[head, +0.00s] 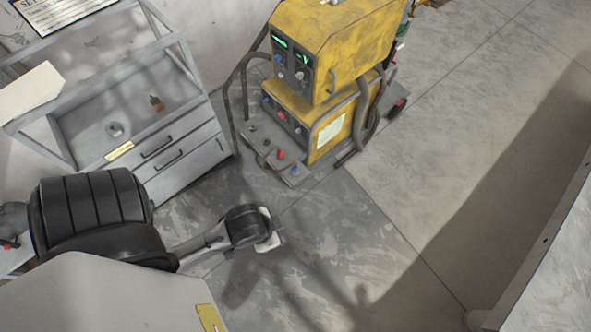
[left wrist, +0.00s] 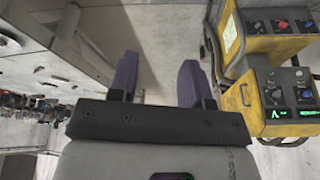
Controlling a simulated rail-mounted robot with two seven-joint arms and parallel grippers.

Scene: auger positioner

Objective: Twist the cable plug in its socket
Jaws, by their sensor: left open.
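The yellow machine (head: 335,45) stands on a wheeled cart at the top middle of the head view; it also shows at the right of the left wrist view (left wrist: 245,98), turned over. Its lower unit (head: 325,132) has red and blue fittings on the front. A red fitting (head: 281,155) and a blue one (head: 295,170) are at the cart's front edge. I cannot tell which is the cable plug or its socket. My left gripper (left wrist: 157,72) is open and empty, with its two purple fingers apart. In the head view, my left gripper (head: 272,240) is in front of the cart, apart from it.
A grey workbench with drawers (head: 185,155) stands left of the cart. Thick dark cables (head: 232,85) loop at the machine's left side. A pale panel edge (head: 545,225) is at the lower right. The floor right of the cart is clear.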

